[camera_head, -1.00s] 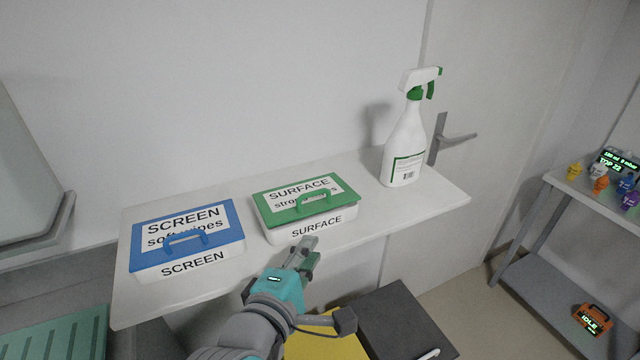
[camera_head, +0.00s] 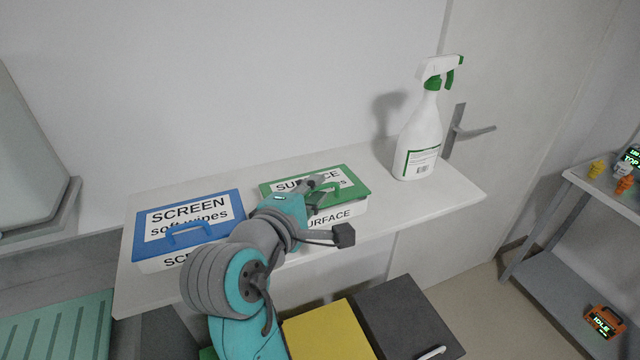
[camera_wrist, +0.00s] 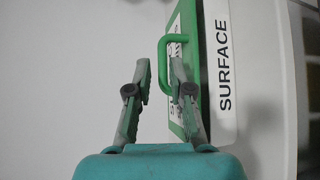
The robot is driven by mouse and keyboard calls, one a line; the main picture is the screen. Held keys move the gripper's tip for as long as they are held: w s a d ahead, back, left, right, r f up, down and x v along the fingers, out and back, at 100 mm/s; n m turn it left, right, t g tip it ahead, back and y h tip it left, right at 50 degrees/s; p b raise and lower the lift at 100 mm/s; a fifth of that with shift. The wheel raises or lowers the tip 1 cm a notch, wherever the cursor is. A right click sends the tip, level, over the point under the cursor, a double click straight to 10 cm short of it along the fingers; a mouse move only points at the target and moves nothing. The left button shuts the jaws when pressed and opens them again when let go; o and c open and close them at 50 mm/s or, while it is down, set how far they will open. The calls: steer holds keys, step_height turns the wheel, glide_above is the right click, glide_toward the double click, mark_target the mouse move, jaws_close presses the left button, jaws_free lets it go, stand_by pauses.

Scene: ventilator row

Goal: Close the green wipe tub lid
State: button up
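The green wipe tub is a white box (camera_head: 343,214) marked SURFACE, with a green lid (camera_head: 356,188) lying over its top. Whether the lid is fully seated I cannot tell. Its green loop handle (camera_wrist: 163,50) stands up from the lid. My gripper (camera_head: 318,184) is over the lid at the handle and partly hides the label. In the wrist view my gripper (camera_wrist: 160,65) has its two fingers apart. The right fingertip overlaps the handle; contact is unclear.
A blue-lidded SCREEN wipe tub (camera_head: 188,226) sits left on the shelf (camera_head: 455,200), partly behind my arm. A white spray bottle (camera_head: 420,140) stands to the right. Yellow (camera_head: 325,335) and dark grey (camera_head: 405,315) bins stand below the front edge.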

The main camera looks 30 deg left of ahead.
steer(key=shift+x, duration=1.35)
steer(key=shift+c, duration=0.3)
jaws_close()
steer(key=shift+s+d+f, duration=0.2)
steer(key=shift+d+f, duration=0.05)
steer(key=shift+f, duration=0.4)
steer(key=shift+o, duration=0.3)
jaws_free()
